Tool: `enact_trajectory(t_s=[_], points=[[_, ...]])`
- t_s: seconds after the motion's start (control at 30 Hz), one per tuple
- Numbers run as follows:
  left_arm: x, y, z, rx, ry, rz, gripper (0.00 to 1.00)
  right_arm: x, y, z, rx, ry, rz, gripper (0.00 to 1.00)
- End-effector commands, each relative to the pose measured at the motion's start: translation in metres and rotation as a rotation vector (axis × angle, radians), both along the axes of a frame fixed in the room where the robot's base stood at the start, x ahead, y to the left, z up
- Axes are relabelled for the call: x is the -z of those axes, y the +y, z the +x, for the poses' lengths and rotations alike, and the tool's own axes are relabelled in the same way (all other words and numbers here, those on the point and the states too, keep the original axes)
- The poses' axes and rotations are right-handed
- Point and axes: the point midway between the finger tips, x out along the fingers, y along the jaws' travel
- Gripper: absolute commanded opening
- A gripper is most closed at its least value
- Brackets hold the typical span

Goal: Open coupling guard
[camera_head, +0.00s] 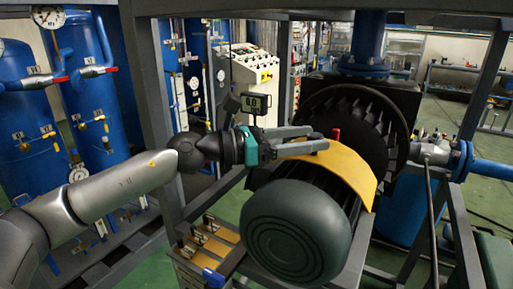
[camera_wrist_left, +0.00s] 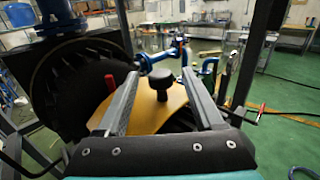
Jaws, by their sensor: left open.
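The coupling guard (camera_head: 350,172) is a yellow curved plate over the shaft between the dark ribbed motor and the big black finned wheel. It also shows in the left wrist view (camera_wrist_left: 150,113), with a black knob (camera_wrist_left: 159,85) standing on it. A small red handle (camera_head: 336,134) sits at the guard's wheel side. My left gripper (camera_head: 319,138) is open above the guard. In the left wrist view its fingers (camera_wrist_left: 160,72) stand on both sides of the knob, with visible gaps. The knob is hidden in the head view. My right gripper is not in view.
The motor (camera_head: 296,232) fills the front of the frame. The finned wheel (camera_head: 350,120) stands close behind the guard. A grey frame post (camera_head: 150,90) rises left of my left gripper. A blue pipe with a valve (camera_head: 462,160) is at the right.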

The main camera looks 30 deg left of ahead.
Motion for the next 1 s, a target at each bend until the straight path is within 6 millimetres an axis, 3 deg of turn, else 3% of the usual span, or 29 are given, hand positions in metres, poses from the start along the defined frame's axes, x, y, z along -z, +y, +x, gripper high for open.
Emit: enact_trajectory(t_s=[0.03,0.5,1.0], points=[[0.006,0.006,-0.006,0.000,0.003,0.006,0.69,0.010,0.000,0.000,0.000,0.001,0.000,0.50],[0.005,0.040,-0.039,0.002,0.001,0.006,0.69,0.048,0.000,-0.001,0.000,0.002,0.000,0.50],[0.003,0.061,-0.058,0.003,0.002,0.001,0.69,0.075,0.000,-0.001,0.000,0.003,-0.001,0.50]])
